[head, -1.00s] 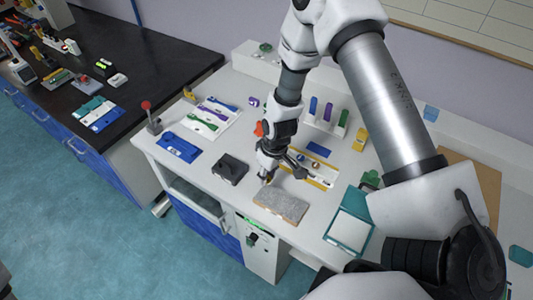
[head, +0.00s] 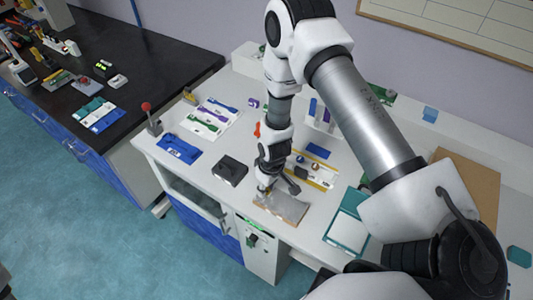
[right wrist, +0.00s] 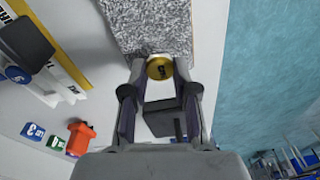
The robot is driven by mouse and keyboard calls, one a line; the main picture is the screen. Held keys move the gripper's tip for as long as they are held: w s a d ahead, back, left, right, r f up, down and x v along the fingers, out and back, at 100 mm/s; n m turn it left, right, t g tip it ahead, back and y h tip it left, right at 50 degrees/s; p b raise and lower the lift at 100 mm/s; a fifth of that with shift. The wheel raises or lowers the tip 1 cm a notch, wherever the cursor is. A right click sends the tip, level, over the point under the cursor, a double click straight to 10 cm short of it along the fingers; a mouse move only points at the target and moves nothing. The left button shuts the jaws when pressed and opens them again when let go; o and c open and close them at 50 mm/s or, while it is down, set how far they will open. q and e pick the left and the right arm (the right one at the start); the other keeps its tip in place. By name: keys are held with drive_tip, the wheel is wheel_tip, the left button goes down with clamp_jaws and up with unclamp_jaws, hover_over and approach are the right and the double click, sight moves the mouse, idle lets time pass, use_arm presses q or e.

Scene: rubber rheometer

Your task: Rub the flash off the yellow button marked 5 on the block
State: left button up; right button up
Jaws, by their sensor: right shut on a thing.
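The yellow button marked 5 (right wrist: 160,68) is between the fingertips of my right gripper (right wrist: 158,75), its marked face toward the wrist camera. In the head view my right gripper (head: 266,190) points down at the left end of the block (head: 285,208), a flat piece with a grey speckled top and a brown edge. In the right wrist view the block's speckled top (right wrist: 150,28) lies just beyond the button and overlaps it in the picture. I cannot tell whether the button touches it. Any flash on the button is too small to make out. My left gripper is not seen.
A black box (head: 230,169) stands left of the block. A yellow-edged white tray (head: 318,177) lies behind it, a teal-framed tray (head: 345,232) to its right. A blue holder (head: 178,149) is farther left. The bench's front edge is close to the block.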

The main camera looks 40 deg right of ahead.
drive_tip(key=shift+f+b, duration=0.45)
drive_tip(key=shift+f, duration=0.05)
idle(0.8)
idle(0.5)
drive_tip(key=o, duration=1.1)
drive_tip(key=shift+r+p, duration=0.25)
drive_tip(key=shift+p, duration=0.05)
drive_tip(key=c, duration=1.1)
